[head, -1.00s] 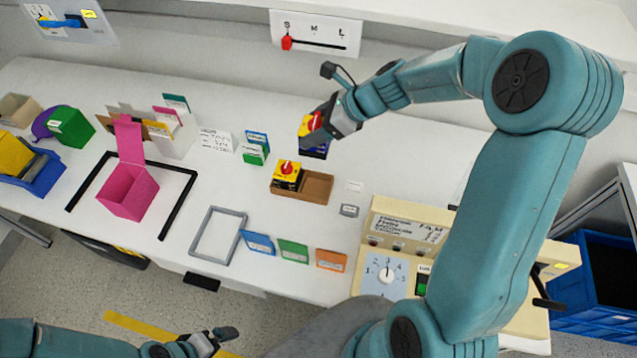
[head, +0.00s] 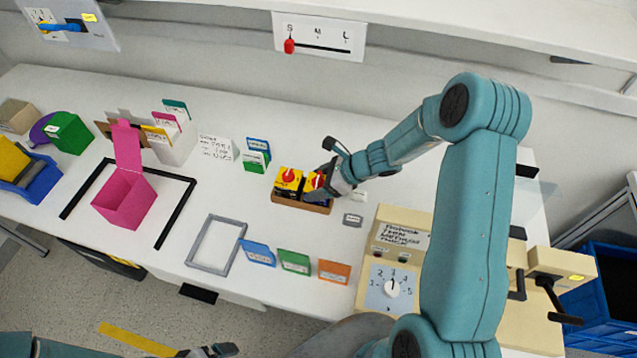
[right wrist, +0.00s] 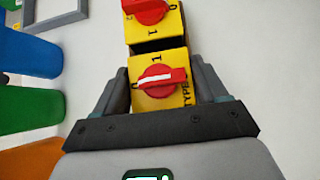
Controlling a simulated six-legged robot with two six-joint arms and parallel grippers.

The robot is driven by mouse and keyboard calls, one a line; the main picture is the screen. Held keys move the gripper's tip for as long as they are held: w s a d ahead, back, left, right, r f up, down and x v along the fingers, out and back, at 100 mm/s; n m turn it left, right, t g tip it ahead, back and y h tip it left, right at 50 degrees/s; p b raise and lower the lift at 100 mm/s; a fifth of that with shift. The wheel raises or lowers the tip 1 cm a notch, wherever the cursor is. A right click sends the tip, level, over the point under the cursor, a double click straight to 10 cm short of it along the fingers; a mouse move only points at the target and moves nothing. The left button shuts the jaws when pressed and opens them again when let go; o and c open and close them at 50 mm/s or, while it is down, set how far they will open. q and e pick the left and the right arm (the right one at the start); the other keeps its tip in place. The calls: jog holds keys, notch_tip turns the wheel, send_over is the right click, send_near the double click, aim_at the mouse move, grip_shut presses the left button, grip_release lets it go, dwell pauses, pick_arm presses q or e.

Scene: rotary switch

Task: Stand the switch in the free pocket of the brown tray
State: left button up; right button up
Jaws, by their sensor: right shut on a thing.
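The brown tray (head: 318,208) stands in the middle of the table. One yellow switch with a red knob (head: 288,178) stands in its left pocket. My right gripper (head: 322,186) is shut on a second yellow-topped switch (right wrist: 158,80) with a red knob, and holds it upright at the tray's right pocket. In the right wrist view the other switch (right wrist: 153,18) is just beyond it, with a narrow dark gap between them. Whether the held switch touches the pocket floor is hidden. My left gripper (head: 215,350) is at the bottom edge, far from the tray; its jaws are unclear.
Small green and blue cards (head: 257,155) stand left of the tray. Blue, green and orange stands (head: 295,262) and a grey frame (head: 216,245) lie in front. A beige dial box (head: 392,250) is to the right. A grey tag (head: 353,220) lies close by.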

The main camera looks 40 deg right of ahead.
jog(key=shift+r, duration=0.1)
jog(key=shift+f+b, duration=0.3)
jog(key=o, duration=1.3)
jog(key=shift+r, duration=0.1)
jog(key=shift+s, duration=0.1)
jog(key=shift+r+p, duration=0.2)
jog(key=shift+p, duration=0.1)
jog(key=shift+s+d+r, duration=0.1)
jog(key=shift+d+r, duration=0.1)
jog(key=shift+r, duration=0.05)
jog(key=v, duration=1.1)
jog(key=shift+s+r+p, duration=0.15)
jog(key=shift+s+p, duration=0.05)
jog(key=shift+p, duration=0.1)
